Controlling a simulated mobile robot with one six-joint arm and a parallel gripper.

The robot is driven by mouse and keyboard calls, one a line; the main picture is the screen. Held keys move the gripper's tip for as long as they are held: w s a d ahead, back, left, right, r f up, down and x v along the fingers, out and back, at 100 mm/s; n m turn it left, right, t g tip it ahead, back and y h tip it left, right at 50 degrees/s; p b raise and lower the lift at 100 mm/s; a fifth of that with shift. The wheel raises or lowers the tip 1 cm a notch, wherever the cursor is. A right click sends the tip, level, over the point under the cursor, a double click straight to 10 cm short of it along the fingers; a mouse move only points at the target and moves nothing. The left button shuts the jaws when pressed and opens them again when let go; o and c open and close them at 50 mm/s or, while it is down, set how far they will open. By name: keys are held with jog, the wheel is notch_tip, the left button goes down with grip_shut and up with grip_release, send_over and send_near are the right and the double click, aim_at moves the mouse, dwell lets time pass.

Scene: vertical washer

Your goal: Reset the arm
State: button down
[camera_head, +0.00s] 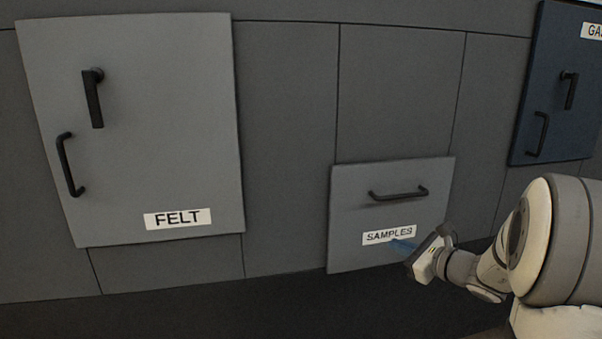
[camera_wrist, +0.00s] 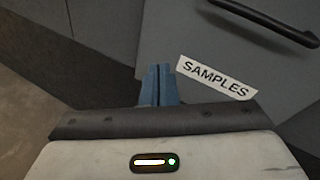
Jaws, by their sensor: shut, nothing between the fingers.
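The wrist view shows the blue fingers (camera_wrist: 162,84) together and empty, just left of the white SAMPLES label (camera_wrist: 217,78). I cannot tell whether the fingertips touch the panel. The SAMPLES panel looks closed, with a black horizontal handle (camera_head: 398,194) above its label. My gripper is below that handle and apart from it.
A large grey FELT door (camera_head: 170,130) with two black handles is at the left. A dark blue door (camera_head: 560,90) with two black handles is at the upper right. Both look closed. Brown floor (camera_wrist: 30,130) shows at the left in the wrist view.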

jog(key=s+a+r+n+g+p, duration=0.3)
jog(key=s+a+n+g+p, duration=0.1)
jog(key=s+a+n, duration=0.25)
jog(key=s+a+r+n+g+p, duration=0.4)
jog(key=s+a+n+g, duration=0.15)
jog(key=s+a, duration=0.2)
jog(key=s+d+r+n+h+p, duration=0.2)
jog(key=s+r+n+h+p, duration=0.1)
jog(key=s+n, duration=0.4)
jog(key=s+d+r+n+g+h+p, duration=0.1)
jog(key=s+d+r+n+h+p, duration=0.1)
jog(key=s+n+h+p, duration=0.3)
jog(key=shift+s+r+n, duration=0.65)
jog(key=shift+s+n, duration=0.2)
jog(key=shift+n, duration=0.15)
jog(key=shift+d, duration=0.1)
